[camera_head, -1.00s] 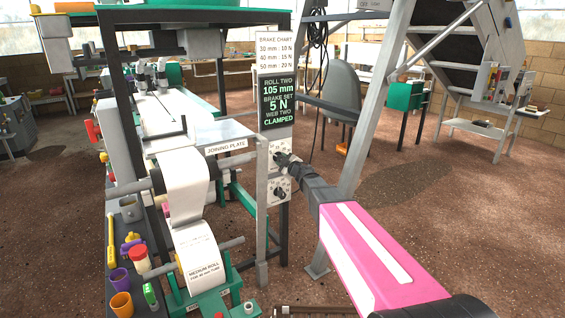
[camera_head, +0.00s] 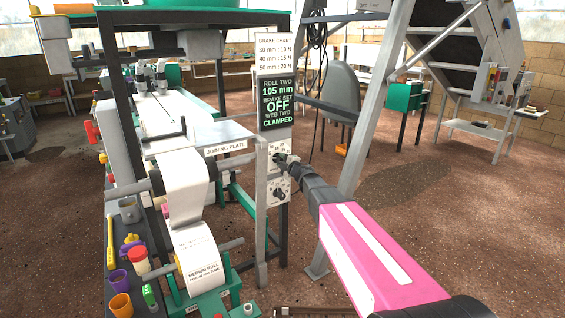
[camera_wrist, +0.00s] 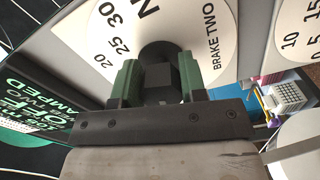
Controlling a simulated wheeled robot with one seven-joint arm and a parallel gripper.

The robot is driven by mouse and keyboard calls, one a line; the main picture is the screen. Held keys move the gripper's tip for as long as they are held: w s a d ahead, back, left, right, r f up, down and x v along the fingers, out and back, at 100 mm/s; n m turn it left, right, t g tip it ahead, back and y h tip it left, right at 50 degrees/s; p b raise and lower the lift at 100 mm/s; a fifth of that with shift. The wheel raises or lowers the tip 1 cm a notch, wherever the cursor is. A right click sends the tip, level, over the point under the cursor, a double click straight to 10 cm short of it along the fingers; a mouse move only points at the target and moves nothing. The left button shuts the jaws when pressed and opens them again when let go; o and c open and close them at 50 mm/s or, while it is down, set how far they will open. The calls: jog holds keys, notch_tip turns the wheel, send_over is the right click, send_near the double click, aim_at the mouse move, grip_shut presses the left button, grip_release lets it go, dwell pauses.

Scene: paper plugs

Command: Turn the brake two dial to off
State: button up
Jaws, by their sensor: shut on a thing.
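The brake two dial (camera_wrist: 158,52) is a black knob on a white round scale plate marked BRAKE TWO (camera_wrist: 213,40), in the wrist view. My gripper (camera_wrist: 155,82) has its green-padded fingers on both sides of the knob and is shut on it. In the head view my gripper (camera_head: 290,160) reaches the upper dial plate (camera_head: 276,146) from the right and hides most of the knob. The display sign (camera_head: 277,101) above it reads ROLL TWO 105 mm, BRAKE SET OFF, WEB TWO CLAMPED. The knob's pointer is not clear.
A second dial (camera_head: 279,194) sits just below on the same post. A brake chart (camera_head: 279,47) hangs above the display. The joining plate (camera_head: 226,146) and a paper roll (camera_head: 187,185) stand to the left. Open floor (camera_head: 440,220) lies to the right.

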jog(key=o, duration=0.9)
jog(key=v, duration=1)
jog(key=shift+s+d, duration=0.25)
jog(key=shift+s, duration=0.1)
jog(key=shift+d, duration=0.1)
